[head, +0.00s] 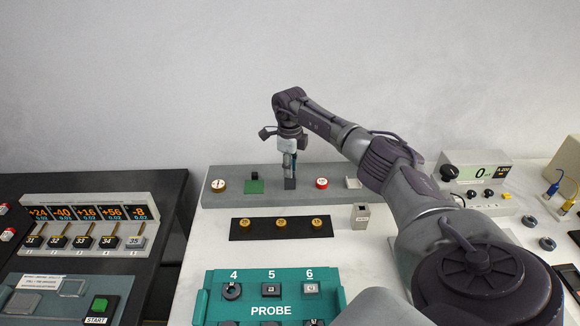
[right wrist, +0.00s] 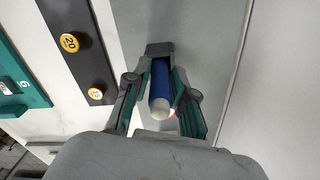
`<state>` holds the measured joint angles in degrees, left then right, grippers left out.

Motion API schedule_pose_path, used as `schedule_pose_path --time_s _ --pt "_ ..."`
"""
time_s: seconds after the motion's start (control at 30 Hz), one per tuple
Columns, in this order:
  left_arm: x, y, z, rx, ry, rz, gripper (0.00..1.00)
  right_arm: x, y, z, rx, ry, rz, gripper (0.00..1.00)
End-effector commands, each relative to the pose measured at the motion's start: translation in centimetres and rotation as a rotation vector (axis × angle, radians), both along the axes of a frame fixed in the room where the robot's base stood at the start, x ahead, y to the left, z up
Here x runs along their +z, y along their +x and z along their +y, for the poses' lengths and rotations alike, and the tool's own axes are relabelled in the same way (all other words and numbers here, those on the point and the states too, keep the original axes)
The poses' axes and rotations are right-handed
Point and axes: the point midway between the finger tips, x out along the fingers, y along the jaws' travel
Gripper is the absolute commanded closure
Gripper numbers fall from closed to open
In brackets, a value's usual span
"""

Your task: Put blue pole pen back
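The blue pole pen (right wrist: 161,88) is a blue cylinder with a whitish rounded end facing the camera in the right wrist view. My right gripper (head: 289,165) is above the long grey bar at the back of the bench, pointing down. In the wrist view its two fingers lie on either side of the pen and look closed on it. A dark grey block (right wrist: 159,48) is at the pen's far end; it also shows under the gripper in the head view (head: 290,184). I cannot tell whether the pen touches the block. My left gripper is not in view.
In front are a black strip (head: 260,233) with gold buttons, a small open-topped grey box (head: 360,216) and a teal PROBE panel (head: 239,309).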

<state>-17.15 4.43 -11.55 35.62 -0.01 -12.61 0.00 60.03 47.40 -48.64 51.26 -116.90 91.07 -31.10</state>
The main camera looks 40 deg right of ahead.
Motion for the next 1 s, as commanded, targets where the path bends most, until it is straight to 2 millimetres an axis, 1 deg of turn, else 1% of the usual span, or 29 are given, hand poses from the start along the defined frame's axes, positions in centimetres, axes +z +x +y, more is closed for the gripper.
schedule_pose_path --time_s 0.03,0.07,0.33,0.43,0.47,0.57,0.9,1.0 --pt "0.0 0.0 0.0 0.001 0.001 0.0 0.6 0.0 0.0 0.0 0.0 0.0 0.0 0.63" --pt "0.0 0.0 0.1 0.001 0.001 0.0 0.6 0.0 0.0 0.0 0.0 0.0 0.0 0.58" --pt "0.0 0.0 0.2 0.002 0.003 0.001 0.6 0.1 0.0 0.0 0.0 0.0 0.0 0.57" --pt "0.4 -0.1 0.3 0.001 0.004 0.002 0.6 0.6 0.0 0.0 0.0 0.0 -0.001 0.57" --pt "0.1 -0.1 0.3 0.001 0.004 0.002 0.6 0.7 0.0 0.0 0.0 0.0 -0.001 0.57" --pt "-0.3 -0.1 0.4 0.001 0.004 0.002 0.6 2.1 0.1 -0.1 -0.001 -0.001 -0.005 0.57" --pt "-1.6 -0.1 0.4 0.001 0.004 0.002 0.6 9.3 0.1 0.0 -0.001 0.001 -0.005 0.57" --pt "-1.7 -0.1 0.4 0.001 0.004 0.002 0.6 10.8 0.1 0.0 -0.001 0.0 -0.004 0.57"
